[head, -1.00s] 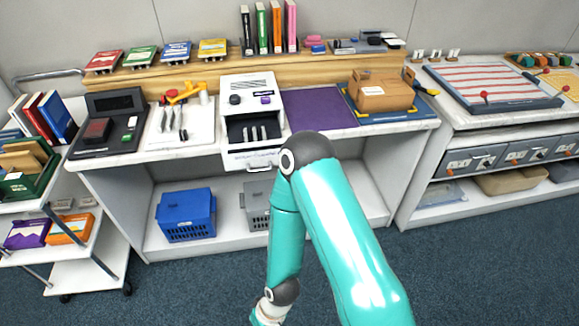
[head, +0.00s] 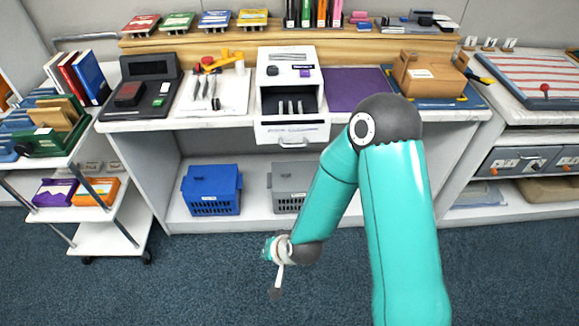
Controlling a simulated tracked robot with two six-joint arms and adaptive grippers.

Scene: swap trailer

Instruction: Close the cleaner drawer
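The white cleaner (head: 286,54) stands on the counter at upper middle in the head view. Its drawer (head: 292,132) is pulled out at the front, with several upright light pieces inside. A handle (head: 292,143) shows on the drawer front. My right arm rises from the lower right and bends down at the elbow. My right gripper (head: 277,285) hangs low over the blue floor, in front of the counter and well below the drawer, apart from it. Its fingers are seen edge-on and small, so their opening is unclear. My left gripper is not in view.
A white tray (head: 236,104) with tools and a card terminal (head: 128,95) lie left of the cleaner. A purple mat (head: 357,84) and cardboard box (head: 430,72) lie right. Blue (head: 212,188) and grey (head: 289,180) baskets stand below. A cart (head: 108,239) stands left.

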